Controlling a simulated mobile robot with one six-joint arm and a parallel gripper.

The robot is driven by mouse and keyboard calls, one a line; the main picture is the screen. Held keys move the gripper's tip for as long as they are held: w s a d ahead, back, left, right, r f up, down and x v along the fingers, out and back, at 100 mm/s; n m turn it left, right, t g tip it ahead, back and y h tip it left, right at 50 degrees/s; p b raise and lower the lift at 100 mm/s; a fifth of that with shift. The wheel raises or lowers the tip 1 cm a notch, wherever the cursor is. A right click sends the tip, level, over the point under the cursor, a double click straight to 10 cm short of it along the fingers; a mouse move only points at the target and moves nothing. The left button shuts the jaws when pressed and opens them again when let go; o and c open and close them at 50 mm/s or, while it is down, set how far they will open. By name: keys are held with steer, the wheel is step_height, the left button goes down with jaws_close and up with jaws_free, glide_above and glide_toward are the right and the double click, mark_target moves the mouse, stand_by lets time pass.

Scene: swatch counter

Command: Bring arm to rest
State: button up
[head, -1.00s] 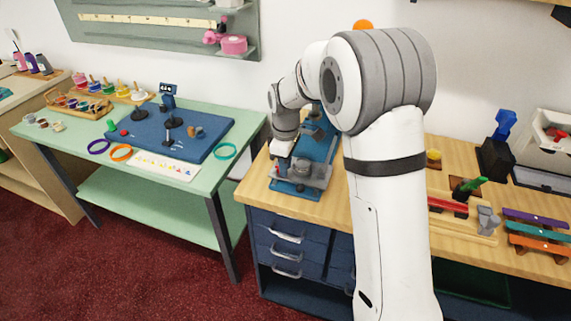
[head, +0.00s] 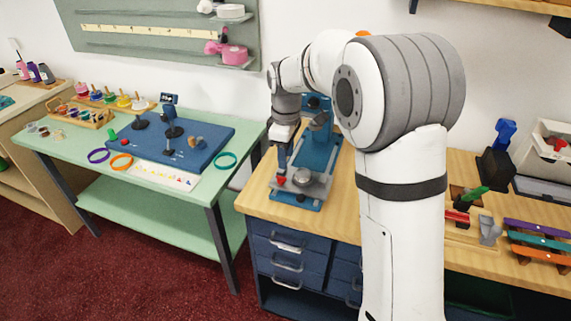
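My arm reaches up from the lower right of the head view and bends over to the left. My gripper (head: 284,160) points down over the front of the blue press-like device (head: 318,155) on the wooden counter (head: 262,203). A small red part (head: 281,181) shows just below the gripper, beside a round grey piece (head: 305,180) on the device. I cannot tell whether the gripper touches the device. The gap between the fingers is too small to make out, and I see no object clearly held.
A green table (head: 60,150) with a blue mat (head: 215,155), coloured rings and small pots stands to the left. A tool holder with a green handle (head: 478,192) and coloured bars (head: 540,241) are on the counter at right. Red carpet lies free in front.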

steer(key=shift+r, duration=0.25)
steer(key=s+d+r+m+t, duration=0.1)
steer(key=s+d+r+m, duration=0.25)
steer(key=s+d, duration=0.2)
steer(key=s+d+r+m, duration=0.2)
steer(key=s+d+m, duration=0.2)
steer(key=s, duration=0.3)
steer(key=s+d+f+m, duration=0.1)
steer(key=s+d+m, duration=0.1)
steer(key=s, duration=0.5)
steer(key=s+d+f+m+t, duration=0.1)
steer(key=s+d+f+m, duration=0.1)
steer(key=s, duration=0.5)
steer(key=d+m, duration=0.1)
steer(key=m, duration=0.1)
steer(key=shift+s+m+t, duration=0.3)
steer(key=shift+m, duration=0.05)
